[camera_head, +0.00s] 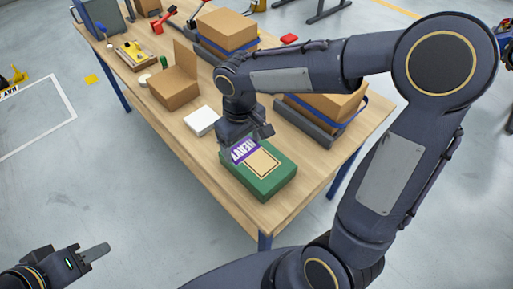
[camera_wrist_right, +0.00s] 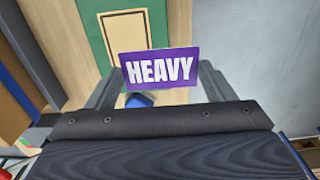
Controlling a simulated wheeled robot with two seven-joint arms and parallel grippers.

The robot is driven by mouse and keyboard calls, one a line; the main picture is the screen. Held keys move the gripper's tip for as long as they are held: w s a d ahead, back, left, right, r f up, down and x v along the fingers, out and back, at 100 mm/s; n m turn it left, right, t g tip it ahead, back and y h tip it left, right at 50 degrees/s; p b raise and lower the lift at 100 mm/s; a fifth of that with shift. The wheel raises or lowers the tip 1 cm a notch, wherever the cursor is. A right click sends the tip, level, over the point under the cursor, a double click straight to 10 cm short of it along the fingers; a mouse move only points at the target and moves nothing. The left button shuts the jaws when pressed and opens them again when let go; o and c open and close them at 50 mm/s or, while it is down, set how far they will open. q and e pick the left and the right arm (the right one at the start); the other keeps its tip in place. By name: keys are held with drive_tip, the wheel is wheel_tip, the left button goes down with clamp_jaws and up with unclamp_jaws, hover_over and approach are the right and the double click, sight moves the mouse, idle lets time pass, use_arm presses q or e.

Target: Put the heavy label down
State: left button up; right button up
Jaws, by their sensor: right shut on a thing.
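The heavy label is a purple card with white "HEAVY" lettering (camera_head: 245,149). My right gripper (camera_wrist_right: 160,78) is shut on it, with a grey finger at each end in the right wrist view. In the head view the label shows over the left back part of a green box (camera_head: 268,185) near the table's front end. The box top carries a tan panel (camera_head: 262,164) with a dark outline. I cannot tell how large the gap between label and box is. My left gripper (camera_head: 96,252) hangs low at left, off the table, seen side-on.
The wooden table (camera_head: 190,152) has a white stack (camera_head: 201,121) and an open cardboard box (camera_head: 175,88) behind the green box. A tray with a cardboard box (camera_head: 334,104) stands close at right. Another cardboard box (camera_head: 227,29) is farther back. The floor at left is mostly clear.

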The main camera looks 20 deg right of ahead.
hover_over(257, 158)
drive_tip(key=f, duration=0.5)
drive_tip(key=shift+s+a+f, duration=0.2)
drive_tip(key=shift+a, duration=0.1)
drive_tip(key=f, duration=0.4)
drive_tip(key=shift+w+d, duration=0.15)
drive_tip(key=shift+d, duration=0.15)
